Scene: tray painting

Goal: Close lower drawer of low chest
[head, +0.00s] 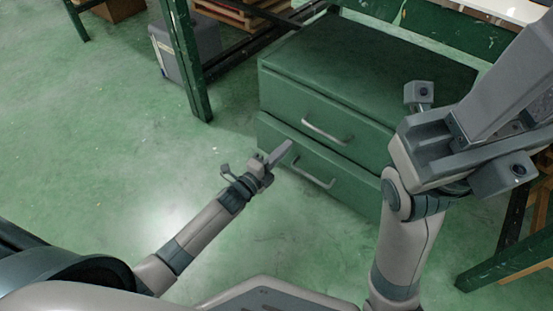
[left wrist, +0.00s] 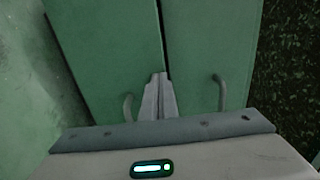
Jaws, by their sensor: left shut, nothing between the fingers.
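The low chest (head: 375,55) is dark green with two drawers. Its upper drawer (head: 290,100) looks flush. The lower drawer (head: 345,192) appears nearly in line with it; I cannot tell whether a small gap is left. My left gripper (head: 288,147) is shut and empty, its fingertips at the lower drawer's front, left of the handle (head: 318,180). In the left wrist view the fingertips (left wrist: 160,80) overlap the dark seam between the lower drawer (left wrist: 105,60) and the upper drawer (left wrist: 205,50). Contact is unclear. My right gripper (head: 480,130) is raised at the right; its finger state is unclear.
A green rack post (head: 187,60) and a grey box (head: 185,48) stand left of the chest. A green bench frame (head: 430,20) is behind it, and another frame leg (head: 500,265) is at lower right. The green floor (head: 110,130) at left is clear.

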